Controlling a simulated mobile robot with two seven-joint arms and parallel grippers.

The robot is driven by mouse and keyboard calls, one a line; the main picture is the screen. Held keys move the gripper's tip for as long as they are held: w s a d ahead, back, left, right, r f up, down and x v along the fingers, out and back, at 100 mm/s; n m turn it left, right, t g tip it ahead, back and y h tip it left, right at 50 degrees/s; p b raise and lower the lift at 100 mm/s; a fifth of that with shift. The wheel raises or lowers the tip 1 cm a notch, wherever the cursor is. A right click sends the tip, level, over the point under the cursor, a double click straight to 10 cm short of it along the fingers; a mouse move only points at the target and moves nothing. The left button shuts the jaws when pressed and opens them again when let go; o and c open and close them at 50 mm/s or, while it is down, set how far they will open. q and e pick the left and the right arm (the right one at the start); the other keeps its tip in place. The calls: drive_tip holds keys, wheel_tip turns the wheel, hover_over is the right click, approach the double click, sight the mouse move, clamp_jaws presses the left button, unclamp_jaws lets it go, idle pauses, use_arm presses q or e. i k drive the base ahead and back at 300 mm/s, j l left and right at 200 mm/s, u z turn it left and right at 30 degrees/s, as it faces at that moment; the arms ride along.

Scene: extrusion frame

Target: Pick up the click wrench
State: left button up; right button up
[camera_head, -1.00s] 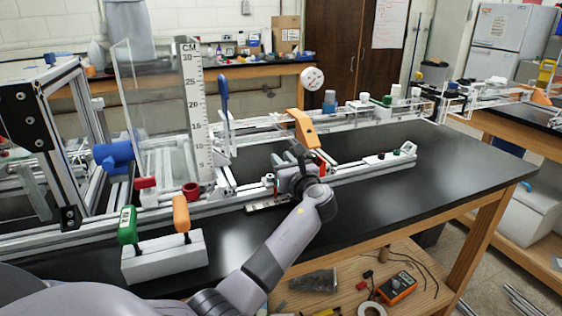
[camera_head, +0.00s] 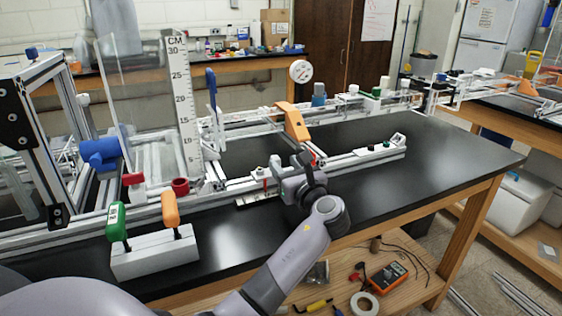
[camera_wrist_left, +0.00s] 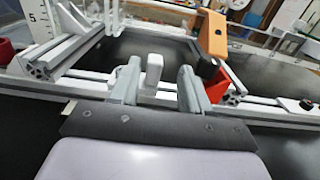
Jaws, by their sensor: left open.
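I cannot tell for sure which tool is the click wrench. A green-handled tool (camera_head: 117,221) with a pale label and an orange-handled tool (camera_head: 170,209) stand upright in a white block (camera_head: 155,256) at the near left of the bench. My left gripper (camera_head: 286,180) is away from them, to the right, low at the front rail. In the left wrist view its fingers (camera_wrist_left: 156,88) are apart. A white upright post (camera_wrist_left: 153,69) shows between or just beyond them, with no visible grip. My right gripper is not in view.
An orange bracket (camera_head: 292,121) stands behind my left gripper, with a red part (camera_wrist_left: 218,86) below it. A clear panel and a ruler (camera_head: 185,105) stand at the left. The black bench top (camera_head: 440,160) is clear at the right.

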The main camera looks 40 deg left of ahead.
sight(115, 229)
drive_tip(key=k+l, duration=0.1)
drive_tip(key=l, duration=0.25)
drive_tip(key=k+l, duration=0.15)
drive_tip(key=l, duration=0.15)
drive_tip(key=k+l, duration=0.1)
drive_tip(key=l, duration=0.25)
drive_tip(key=k+l, duration=0.1)
drive_tip(key=l, duration=0.25)
